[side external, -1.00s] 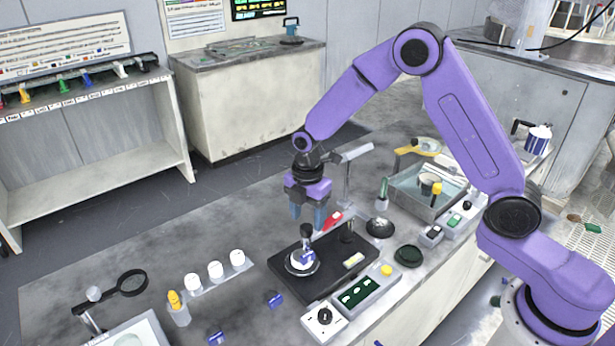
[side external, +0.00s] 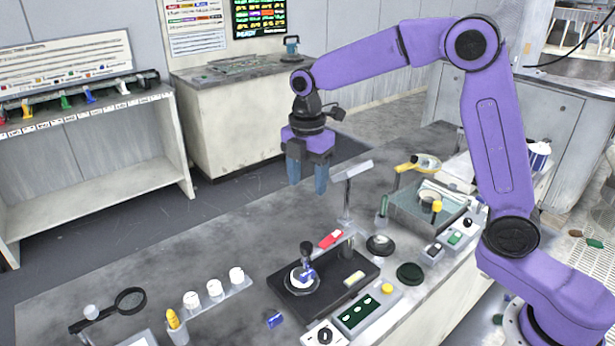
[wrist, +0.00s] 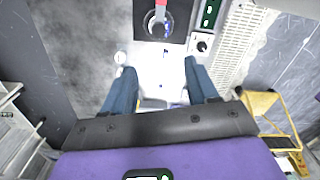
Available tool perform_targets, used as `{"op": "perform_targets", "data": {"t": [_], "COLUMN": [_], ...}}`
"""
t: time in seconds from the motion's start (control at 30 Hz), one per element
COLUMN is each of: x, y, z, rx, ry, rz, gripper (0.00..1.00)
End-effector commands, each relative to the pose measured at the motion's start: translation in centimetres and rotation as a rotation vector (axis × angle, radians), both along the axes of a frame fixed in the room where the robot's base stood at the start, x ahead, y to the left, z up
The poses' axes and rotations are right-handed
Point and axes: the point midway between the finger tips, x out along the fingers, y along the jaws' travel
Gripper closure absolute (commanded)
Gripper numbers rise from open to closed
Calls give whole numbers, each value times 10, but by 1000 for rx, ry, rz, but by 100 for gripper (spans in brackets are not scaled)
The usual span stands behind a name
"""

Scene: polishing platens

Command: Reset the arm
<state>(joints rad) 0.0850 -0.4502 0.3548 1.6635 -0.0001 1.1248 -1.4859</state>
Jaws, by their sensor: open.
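My gripper (side external: 307,176) is open and empty, its blue fingers pointing down, held well above the far part of the grey bench. In the wrist view my gripper (wrist: 162,88) shows both fingers apart with nothing between them. The base also shows at the top of the wrist view (wrist: 140,28).
A lamp-like stand (side external: 346,200) rises from the bench right of my gripper. A grey tray (side external: 410,218) stands farther right. The air around my gripper is clear.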

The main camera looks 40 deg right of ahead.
Motion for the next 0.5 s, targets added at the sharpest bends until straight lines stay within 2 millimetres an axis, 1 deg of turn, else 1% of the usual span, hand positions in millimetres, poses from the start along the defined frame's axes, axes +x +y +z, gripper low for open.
{"op": "perform_targets", "data": {"t": [0.2,0.3,0.37,0.47,0.5], "x": [0,-4,-10,-28,-38], "y": [0,1,2,6,8], "z": [0,0,1,3,4], "rx": [0,0,0,2,2], "ry": [0,0,0,-3,-4], "rz": [0,-9,-22,-64,-86], "gripper": [42,42,42,42,42]}}
